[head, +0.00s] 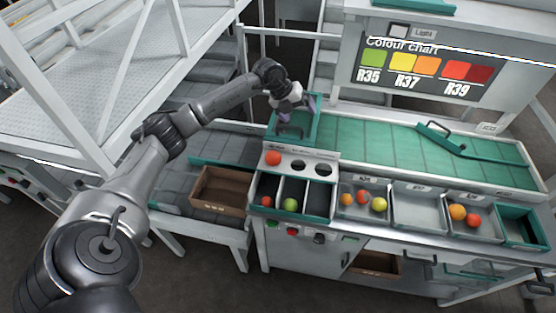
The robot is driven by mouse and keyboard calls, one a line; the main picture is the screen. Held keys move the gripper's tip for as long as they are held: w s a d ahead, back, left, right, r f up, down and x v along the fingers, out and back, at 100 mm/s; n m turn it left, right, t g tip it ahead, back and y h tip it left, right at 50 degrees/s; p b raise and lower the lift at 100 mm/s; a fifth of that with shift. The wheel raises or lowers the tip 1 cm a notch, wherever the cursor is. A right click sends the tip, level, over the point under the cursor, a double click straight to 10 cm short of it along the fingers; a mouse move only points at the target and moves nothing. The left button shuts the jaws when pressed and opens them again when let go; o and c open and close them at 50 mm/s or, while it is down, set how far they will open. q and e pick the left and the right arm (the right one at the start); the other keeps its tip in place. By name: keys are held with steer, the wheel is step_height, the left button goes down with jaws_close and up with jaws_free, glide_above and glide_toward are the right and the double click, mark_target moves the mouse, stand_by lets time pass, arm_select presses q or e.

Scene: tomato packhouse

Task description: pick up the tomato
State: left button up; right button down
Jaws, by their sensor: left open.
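My left gripper (297,112) is open, above the green-rimmed bin (312,137) at the left end of the green belt. I cannot make out a tomato between its fingers or in the bin. A red tomato (272,158) sits on the left of a panel with round holes, in front of the bin. Below it, a red tomato (267,201) and a yellow-green tomato (290,204) lie in separate slots. An orange (347,199), a red (362,197) and a yellow-green tomato (379,204) share one tray. My right gripper is not in view.
An orange (457,212) and a red tomato (473,220) lie in another tray. The grey tray (419,226) between is empty. A colour chart (427,68) rises behind the belt (388,140). A white railing (75,130) is at left.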

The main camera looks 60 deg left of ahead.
mark_target(273, 153)
arm_select(q)
steer(key=s+a+f+n+g+y, duration=0.25)
steer(key=s+g, duration=0.35)
steer(key=s, duration=0.3)
steer(key=shift+n+h, duration=0.45)
steer(key=shift+n, duration=0.3)
steer(key=f, duration=0.4)
steer(key=d+f, duration=0.1)
steer(key=f, duration=0.4)
steer(key=d+f, duration=0.1)
steer(key=f, duration=0.3)
steer(key=shift+d+f, duration=0.2)
steer(key=shift+f, duration=0.1)
steer(key=c, duration=0.8)
